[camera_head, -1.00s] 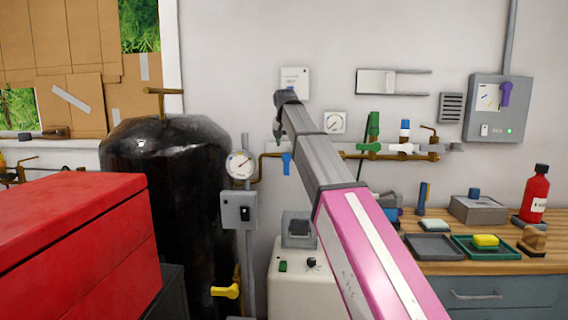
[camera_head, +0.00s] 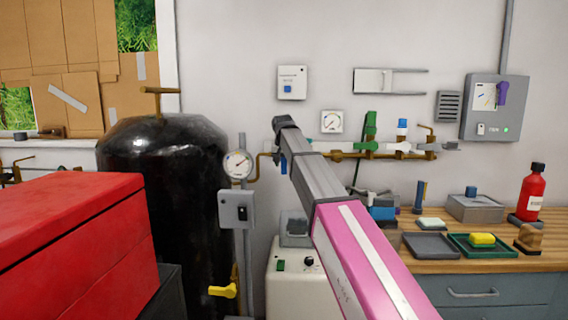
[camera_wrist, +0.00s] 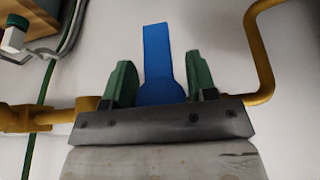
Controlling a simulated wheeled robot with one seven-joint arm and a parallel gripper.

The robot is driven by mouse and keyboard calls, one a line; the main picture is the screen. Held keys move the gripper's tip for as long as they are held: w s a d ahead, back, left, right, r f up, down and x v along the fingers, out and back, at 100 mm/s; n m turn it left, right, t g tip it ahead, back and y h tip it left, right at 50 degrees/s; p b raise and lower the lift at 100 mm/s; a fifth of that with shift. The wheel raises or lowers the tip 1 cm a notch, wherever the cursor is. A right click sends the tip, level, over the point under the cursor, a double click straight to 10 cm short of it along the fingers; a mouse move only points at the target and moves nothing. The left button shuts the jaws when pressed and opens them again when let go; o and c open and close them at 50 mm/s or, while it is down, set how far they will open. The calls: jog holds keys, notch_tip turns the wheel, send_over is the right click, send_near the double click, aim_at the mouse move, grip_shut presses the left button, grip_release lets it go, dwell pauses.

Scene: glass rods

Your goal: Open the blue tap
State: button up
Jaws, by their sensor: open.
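The blue tap handle (camera_wrist: 158,62) shows in the wrist view between the two green fingers of my gripper (camera_wrist: 160,82). The fingers stand apart, one on each side of the handle, with a gap to each. The handle's base is hidden behind the gripper body. In the head view a small part of the blue tap (camera_head: 283,165) shows beside my arm's far end. My gripper's fingers cannot be made out there. The handle is on a brass pipe (camera_wrist: 262,60) along the wall.
A green valve (camera_head: 371,123) and a blue-topped valve (camera_head: 402,128) stand on the pipe to the right. A pressure gauge (camera_head: 237,164) and black tank (camera_head: 170,190) are to the left. A red box (camera_head: 70,240) fills the lower left. A workbench (camera_head: 470,262) is at right.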

grip_shut()
jog(key=shift+y, duration=0.3)
jog(key=y, duration=0.3)
jog(key=shift+a+m, duration=0.25)
jog(key=shift+m, duration=0.15)
jog(key=y, duration=0.3)
jog(key=m+y, duration=0.1)
jog(key=shift+a+r+t+y, duration=0.2)
jog(key=shift+a+t+y, duration=0.1)
jog(key=shift+t, duration=0.1)
jog(key=shift+a+r+m+t+y, duration=0.1)
jog(key=shift+r+m+t+y, duration=0.25)
jog(key=shift+y, duration=1)
jog(key=shift+a+r+m+t+y, duration=0.15)
jog(key=shift+m+t+y, duration=0.35)
jog(key=shift+y, duration=0.9)
jog(key=shift+a+r+m+t+y, duration=0.15)
jog(key=shift+m+t+y, duration=0.25)
jog(key=shift+y, duration=0.95)
jog(key=shift+r, duration=0.1)
